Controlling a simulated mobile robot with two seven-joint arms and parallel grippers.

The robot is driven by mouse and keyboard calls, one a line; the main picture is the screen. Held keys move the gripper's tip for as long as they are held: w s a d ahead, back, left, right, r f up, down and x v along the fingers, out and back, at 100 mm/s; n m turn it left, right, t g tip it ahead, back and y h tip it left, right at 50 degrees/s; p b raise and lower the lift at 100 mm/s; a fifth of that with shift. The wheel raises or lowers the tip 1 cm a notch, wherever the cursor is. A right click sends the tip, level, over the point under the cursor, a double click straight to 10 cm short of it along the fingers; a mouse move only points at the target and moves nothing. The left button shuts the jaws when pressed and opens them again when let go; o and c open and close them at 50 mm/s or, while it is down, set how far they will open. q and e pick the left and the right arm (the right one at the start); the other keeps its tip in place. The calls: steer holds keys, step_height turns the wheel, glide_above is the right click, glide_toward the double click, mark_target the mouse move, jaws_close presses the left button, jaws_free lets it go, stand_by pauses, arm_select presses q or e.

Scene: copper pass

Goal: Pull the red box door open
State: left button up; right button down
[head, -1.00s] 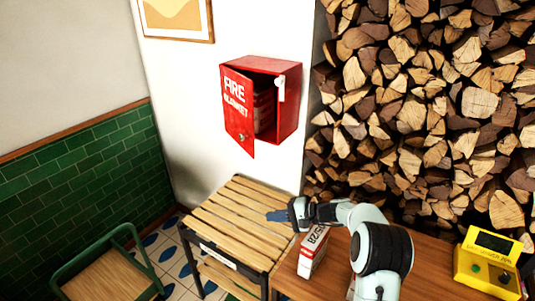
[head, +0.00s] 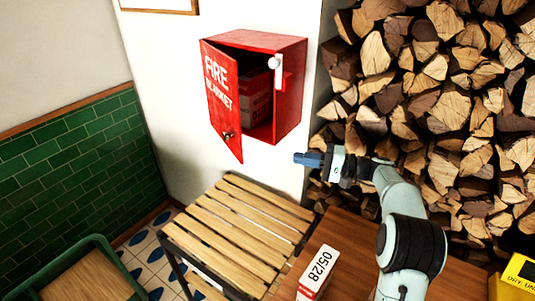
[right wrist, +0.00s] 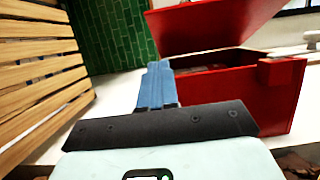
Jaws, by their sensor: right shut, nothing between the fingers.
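The red fire blanket box (head: 291,95) hangs on the white wall in the head view. Its door (head: 222,103), lettered "FIRE BLANKET", stands partly open, swung out to the left. A folded red item with pale lettering (head: 257,100) shows inside. A small knob (head: 228,135) sits low on the door. My right gripper (head: 300,159), with blue fingers, is shut and empty, below and to the right of the door's lower edge, apart from it. In the right wrist view the fingers (right wrist: 158,85) point toward the box (right wrist: 275,95) and its open door (right wrist: 205,25). My left gripper is not in view.
A slatted wooden bench (head: 235,235) stands below the box. Stacked firewood (head: 430,90) fills the right. A yellow device (head: 515,280) is at the lower right.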

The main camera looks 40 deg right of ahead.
steer(key=w+a+p, duration=0.1)
steer(key=w+a, duration=0.7)
steer(key=a, duration=0.1)
steer(key=shift+w+a+p, duration=0.4)
steer(key=shift+r, duration=0.1)
